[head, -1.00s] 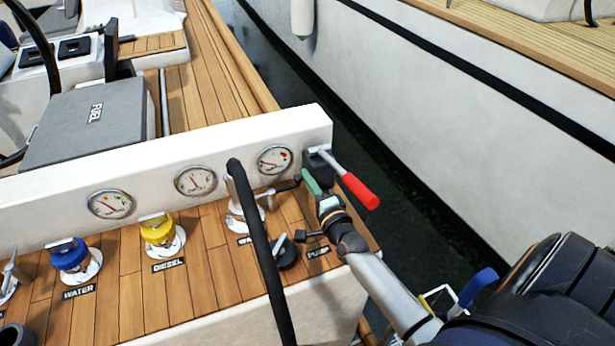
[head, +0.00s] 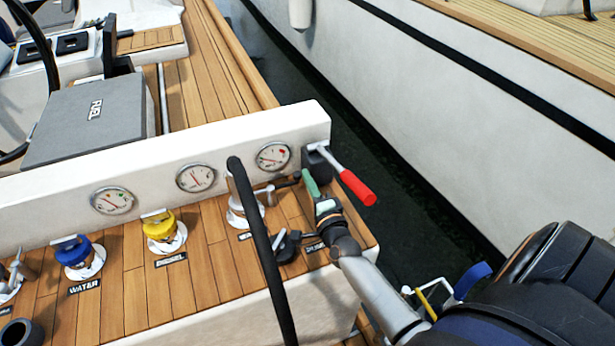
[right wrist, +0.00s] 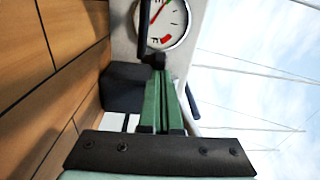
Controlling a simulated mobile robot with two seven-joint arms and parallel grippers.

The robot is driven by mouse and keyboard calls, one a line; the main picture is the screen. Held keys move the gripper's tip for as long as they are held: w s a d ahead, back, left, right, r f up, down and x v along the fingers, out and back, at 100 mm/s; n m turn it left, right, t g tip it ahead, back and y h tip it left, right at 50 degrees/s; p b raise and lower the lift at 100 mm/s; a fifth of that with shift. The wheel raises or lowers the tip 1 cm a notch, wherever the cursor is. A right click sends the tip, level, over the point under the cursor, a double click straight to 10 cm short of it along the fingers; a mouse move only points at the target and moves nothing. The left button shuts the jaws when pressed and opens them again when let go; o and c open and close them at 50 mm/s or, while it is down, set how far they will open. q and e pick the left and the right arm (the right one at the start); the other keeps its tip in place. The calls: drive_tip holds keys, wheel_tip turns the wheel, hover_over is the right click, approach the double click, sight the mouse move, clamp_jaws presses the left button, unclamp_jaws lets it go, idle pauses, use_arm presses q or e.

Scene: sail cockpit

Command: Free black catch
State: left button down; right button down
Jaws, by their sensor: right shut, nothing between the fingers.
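My right gripper (head: 309,179), with green fingers, is shut and empty beside the black box of the red-handled lever (head: 357,187). A slim black lever (head: 287,183) reaches from the white fitting (head: 243,203) toward the fingertips. In the right wrist view the closed fingers (right wrist: 160,80) point at a small black part (right wrist: 154,60) below the gauge; I cannot tell whether they touch it. A separate black fitting (head: 286,247) sits on the teak near my wrist. I cannot tell which black part is the catch. My left gripper is not in view.
A long black bar (head: 262,245) crosses in front of the panel. Gauges (head: 273,156) line the white coaming. Yellow (head: 159,226) and blue (head: 72,252) caps stand to the left. Dark water and another white hull (head: 480,130) lie to the right.

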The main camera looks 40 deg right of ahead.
drive_tip(key=shift+s+a+p, duration=0.4)
drive_tip(key=shift+s+a, duration=0.1)
drive_tip(key=shift+s+a+p, duration=0.55)
drive_tip(key=shift+s+a, duration=0.45)
drive_tip(key=shift+a, duration=0.2)
drive_tip(key=shift+s+a+r+p, duration=0.1)
drive_tip(key=shift+s+a+p, duration=0.15)
drive_tip(key=shift+a, duration=0.3)
drive_tip(key=shift+s+a+r+p, duration=0.15)
drive_tip(key=shift+s+a, duration=0.1)
drive_tip(key=shift+a, duration=0.3)
drive_tip(key=shift+w+a, duration=0.1)
drive_tip(key=shift+a, duration=0.25)
drive_tip(key=shift+w+f, duration=0.1)
drive_tip(key=shift+f, duration=0.05)
drive_tip(key=shift+d+f, duration=0.1)
drive_tip(key=shift+s, duration=0.5)
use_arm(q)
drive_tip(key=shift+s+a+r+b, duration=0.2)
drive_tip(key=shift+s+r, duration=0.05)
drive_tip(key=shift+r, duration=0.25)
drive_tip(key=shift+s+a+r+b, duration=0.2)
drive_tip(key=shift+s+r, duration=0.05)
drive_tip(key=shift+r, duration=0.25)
use_arm(e)
drive_tip(key=v, duration=1.1)
drive_tip(key=shift+s+a, duration=0.2)
drive_tip(key=shift+a, duration=0.05)
drive_tip(key=shift+a, duration=0.1)
